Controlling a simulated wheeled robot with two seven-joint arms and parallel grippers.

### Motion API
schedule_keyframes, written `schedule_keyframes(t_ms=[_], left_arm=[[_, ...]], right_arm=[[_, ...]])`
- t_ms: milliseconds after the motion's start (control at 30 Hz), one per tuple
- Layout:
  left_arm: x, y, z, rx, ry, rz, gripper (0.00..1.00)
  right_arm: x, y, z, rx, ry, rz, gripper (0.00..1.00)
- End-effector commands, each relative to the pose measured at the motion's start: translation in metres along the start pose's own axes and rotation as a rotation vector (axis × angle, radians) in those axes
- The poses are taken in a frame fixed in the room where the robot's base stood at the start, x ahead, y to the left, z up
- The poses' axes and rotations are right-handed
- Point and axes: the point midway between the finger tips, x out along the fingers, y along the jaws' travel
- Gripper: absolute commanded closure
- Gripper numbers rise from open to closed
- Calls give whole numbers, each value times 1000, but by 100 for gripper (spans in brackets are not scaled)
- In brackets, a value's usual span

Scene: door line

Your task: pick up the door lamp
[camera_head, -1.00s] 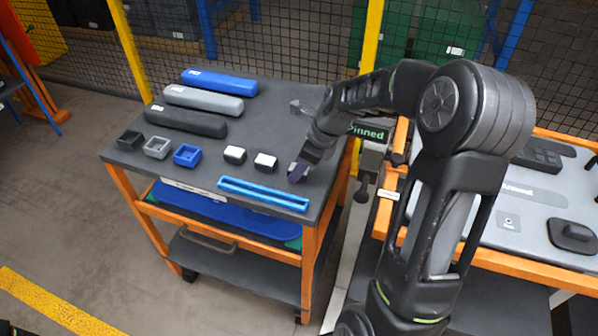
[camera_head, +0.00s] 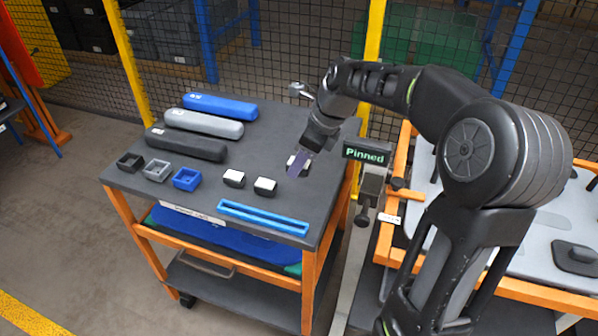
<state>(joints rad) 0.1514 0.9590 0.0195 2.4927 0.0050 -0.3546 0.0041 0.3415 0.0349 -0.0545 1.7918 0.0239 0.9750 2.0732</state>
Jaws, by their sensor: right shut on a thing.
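Two small door lamps with white tops and dark bases, one at the left (camera_head: 234,179) and one at the right (camera_head: 265,187), sit on the cart top behind the blue tray. My right gripper (camera_head: 298,163) is shut on a third small white-and-dark piece, which looks like the same kind of door lamp (camera_head: 305,168). The near finger hides most of it. It appears to be held a little above the cart top, right of the other two. My left gripper is not in view.
The cart top (camera_head: 262,130) also carries blue, grey and black long cases, several small open boxes (camera_head: 156,170) and a long blue tray (camera_head: 262,218). A "Pinned" sign (camera_head: 366,153) stands right of the cart, before an orange-framed bench holding a grey door panel (camera_head: 545,236).

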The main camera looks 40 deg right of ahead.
Motion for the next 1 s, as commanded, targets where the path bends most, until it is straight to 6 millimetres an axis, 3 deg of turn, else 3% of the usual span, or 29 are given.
schedule_keyframes(t_ms=[500, 533, 900, 1000], left_arm=[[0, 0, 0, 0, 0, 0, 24], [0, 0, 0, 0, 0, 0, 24], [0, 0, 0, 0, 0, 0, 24], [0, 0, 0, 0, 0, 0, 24]], right_arm=[[0, 0, 0, 0, 0, 0, 100], [0, 0, 0, 0, 0, 0, 69], [0, 0, 0, 0, 0, 0, 99], [0, 0, 0, -1, 0, 0, 100]])
